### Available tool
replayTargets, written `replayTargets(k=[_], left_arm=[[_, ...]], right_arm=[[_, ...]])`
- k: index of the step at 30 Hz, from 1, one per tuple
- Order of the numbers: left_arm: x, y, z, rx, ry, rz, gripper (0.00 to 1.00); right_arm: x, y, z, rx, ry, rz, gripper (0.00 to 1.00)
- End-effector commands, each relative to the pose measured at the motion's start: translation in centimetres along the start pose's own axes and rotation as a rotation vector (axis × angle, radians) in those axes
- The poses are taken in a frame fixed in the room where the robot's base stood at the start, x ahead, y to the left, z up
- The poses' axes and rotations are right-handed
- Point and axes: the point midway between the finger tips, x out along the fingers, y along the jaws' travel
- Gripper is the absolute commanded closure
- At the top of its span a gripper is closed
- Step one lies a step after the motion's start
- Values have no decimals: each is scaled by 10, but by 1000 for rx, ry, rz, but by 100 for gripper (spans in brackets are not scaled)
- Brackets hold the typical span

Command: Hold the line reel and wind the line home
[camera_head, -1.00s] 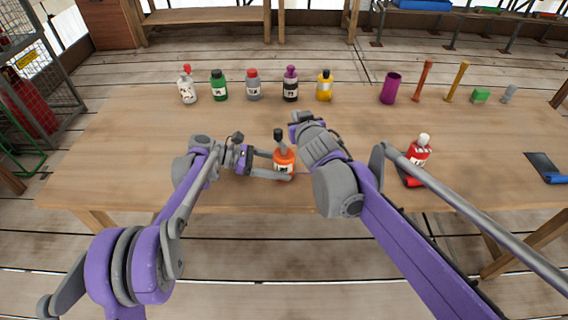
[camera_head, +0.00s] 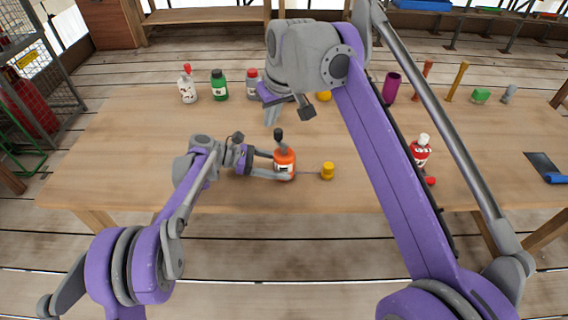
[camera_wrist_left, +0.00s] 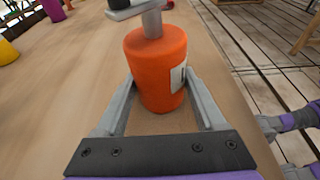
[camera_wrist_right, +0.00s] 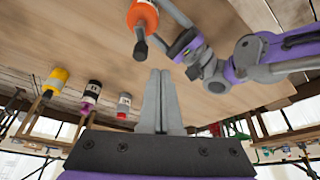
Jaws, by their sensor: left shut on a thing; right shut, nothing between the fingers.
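The orange line reel (camera_head: 285,165), with a white label and a dark crank (camera_head: 279,138) on top, stands upright near the table's front edge. My left gripper (camera_head: 274,166) is shut on it, one finger on each side; the left wrist view shows the reel (camera_wrist_left: 157,70) between the fingers. A thin line runs right from the reel to a small yellow piece (camera_head: 328,171) on the table. My right gripper (camera_head: 274,116) is shut and empty, behind the reel and clear of it. In the right wrist view its fingers (camera_wrist_right: 160,75) are together below the crank (camera_wrist_right: 141,48).
White (camera_head: 187,90), green (camera_head: 218,88) and grey (camera_head: 253,86) bottles stand at the back. My right arm partly hides the yellow bottle (camera_head: 323,97). A purple cup (camera_head: 391,86) and red bottle (camera_head: 421,153) are right. The table (camera_head: 140,140) is clear at left.

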Motion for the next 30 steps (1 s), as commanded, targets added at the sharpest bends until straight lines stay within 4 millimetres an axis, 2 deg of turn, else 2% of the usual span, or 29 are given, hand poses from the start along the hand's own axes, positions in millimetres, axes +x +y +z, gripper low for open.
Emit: replayTargets(k=[6,12,30], left_arm=[[0,0,0,0,0,0,60],[0,0,0,0,0,0,60],[0,0,0,0,-1,0,60]], right_arm=[[26,1,11,2,1,1,100],[40,1,17,2,2,2,100],[44,1,18,2,2,2,100]])
